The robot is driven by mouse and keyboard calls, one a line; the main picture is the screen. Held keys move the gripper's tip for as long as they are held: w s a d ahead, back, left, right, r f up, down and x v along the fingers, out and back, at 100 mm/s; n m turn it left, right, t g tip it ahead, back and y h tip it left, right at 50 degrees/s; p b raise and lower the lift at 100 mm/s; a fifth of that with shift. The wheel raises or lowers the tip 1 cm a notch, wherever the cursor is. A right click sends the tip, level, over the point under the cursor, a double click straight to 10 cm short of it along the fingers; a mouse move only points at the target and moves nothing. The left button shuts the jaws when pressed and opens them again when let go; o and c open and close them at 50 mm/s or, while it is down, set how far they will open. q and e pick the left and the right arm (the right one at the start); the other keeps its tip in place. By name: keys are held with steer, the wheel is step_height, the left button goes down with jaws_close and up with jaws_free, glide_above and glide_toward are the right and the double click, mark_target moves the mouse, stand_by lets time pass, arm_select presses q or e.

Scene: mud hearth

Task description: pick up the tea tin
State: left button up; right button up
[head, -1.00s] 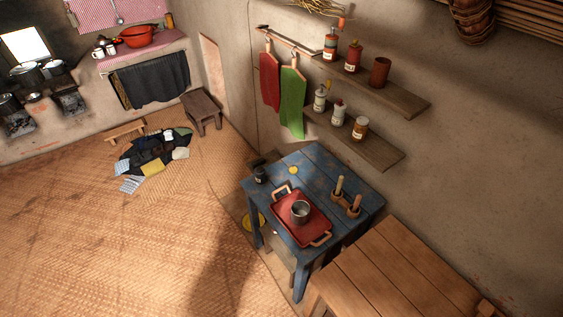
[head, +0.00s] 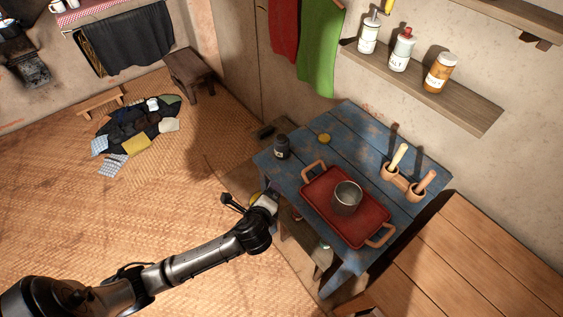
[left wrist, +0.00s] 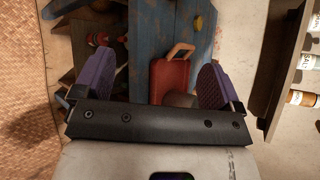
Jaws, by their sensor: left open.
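No label that I can read says tea, so I cannot tell which container is the tea tin. A small dark jar (head: 282,147) with a pale label stands upright on the blue table's far left corner. My left gripper (head: 271,194) is at the table's left edge, below and apart from that jar in the head view. In the left wrist view its purple fingers (left wrist: 156,82) are spread wide with nothing held between them. Past them show the red tray (left wrist: 170,78) and part of the metal pot (left wrist: 180,99). My right gripper is in no view.
The blue table (head: 345,125) bears the red tray (head: 318,188) with the metal pot (head: 347,196), a yellow lid (head: 324,139) and a wooden holder (head: 396,180). Labelled jars (head: 440,72) stand on the wall shelf (head: 470,107). A wooden table (head: 470,255) adjoins at right.

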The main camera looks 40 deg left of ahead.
arm_select(q)
steer(key=w+a+f+m+t+y+b, duration=0.2)
steer(key=w+a+f+m+t+b, duration=0.1)
steer(key=w+f+m+b, duration=0.4)
steer(key=m+t+y+b, duration=0.15)
steer(key=m+b, duration=0.25)
steer(key=b, duration=0.4)
glide_toward(281, 152)
steer(key=shift+m+t+h, duration=0.3)
steer(key=shift+t+h, duration=0.05)
steer(key=shift+t, duration=0.1)
steer(key=b+x, duration=0.1)
steer(key=x, duration=0.2)
steer(key=b+x, duration=0.1)
steer(key=x, duration=0.3)
steer(key=shift+a, duration=0.5)
steer(key=shift+w+a+f+b, duration=0.2)
steer(key=shift+w+a+b, duration=0.1)
steer(key=shift+w+b, duration=0.3)
steer(key=b+x, duration=0.1)
steer(key=x, duration=0.2)
steer(key=shift+b, duration=0.3)
steer(key=shift+w+a, duration=0.25)
steer(key=shift+w, duration=0.25)
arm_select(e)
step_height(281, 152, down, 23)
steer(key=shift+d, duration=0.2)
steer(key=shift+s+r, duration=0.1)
